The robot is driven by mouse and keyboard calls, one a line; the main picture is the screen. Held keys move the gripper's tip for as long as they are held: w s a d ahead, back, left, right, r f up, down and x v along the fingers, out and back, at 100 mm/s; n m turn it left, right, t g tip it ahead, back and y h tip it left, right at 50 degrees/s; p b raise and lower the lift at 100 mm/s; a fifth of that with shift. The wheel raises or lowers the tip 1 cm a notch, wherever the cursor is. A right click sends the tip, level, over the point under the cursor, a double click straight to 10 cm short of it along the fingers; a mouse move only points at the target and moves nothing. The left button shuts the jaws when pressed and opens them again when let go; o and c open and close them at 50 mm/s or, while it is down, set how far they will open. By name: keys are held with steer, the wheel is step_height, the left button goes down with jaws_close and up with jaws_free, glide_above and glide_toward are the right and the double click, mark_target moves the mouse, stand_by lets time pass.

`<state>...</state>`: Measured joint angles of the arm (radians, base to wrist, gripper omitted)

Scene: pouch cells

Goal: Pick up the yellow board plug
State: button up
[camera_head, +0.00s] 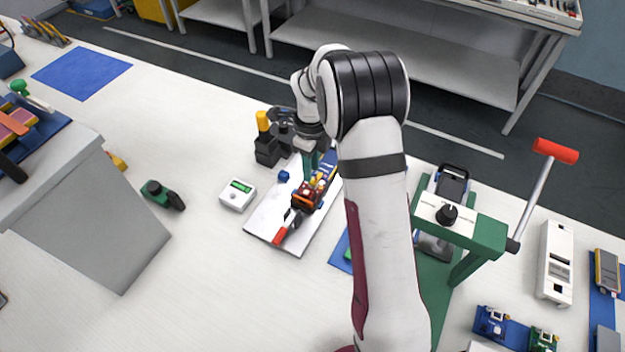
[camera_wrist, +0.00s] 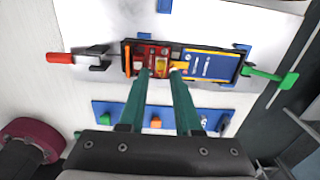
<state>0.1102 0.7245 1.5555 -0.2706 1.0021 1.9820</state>
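A small yellow plug (camera_wrist: 161,67) sits on a red board inside a dark-framed holder (camera_wrist: 240,70) in the wrist view. The holder also shows in the head view (camera_head: 305,203), lying on a white plate. My gripper (camera_wrist: 162,74) points down at the holder, with its two green fingers apart. The fingertips are on either side of the yellow plug, and I cannot tell whether they touch it. In the head view my gripper (camera_head: 311,168) is over the holder and partly hides its far part.
A red-handled clamp (camera_head: 283,230) is at the holder's near end; a green-handled one (camera_wrist: 275,77) is at the other. A blue strip (camera_wrist: 103,108) with small parts lies alongside. A green press (camera_head: 480,232) stands to the right. A white meter (camera_head: 237,195) is left, with bare table around it.

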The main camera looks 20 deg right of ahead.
step_height(320, 180, down, 4)
steer(key=shift+w, duration=0.1)
jaws_close()
steer(key=shift+d+r, duration=0.1)
steer(key=shift+r, duration=0.5)
step_height(320, 180, up, 3)
steer(key=shift+r, duration=0.1)
steer(key=s+d+r, duration=0.6)
steer(key=s+d, duration=0.1)
steer(key=d, duration=0.2)
steer(key=shift+r, duration=0.35)
steer(key=shift+d, duration=0.1)
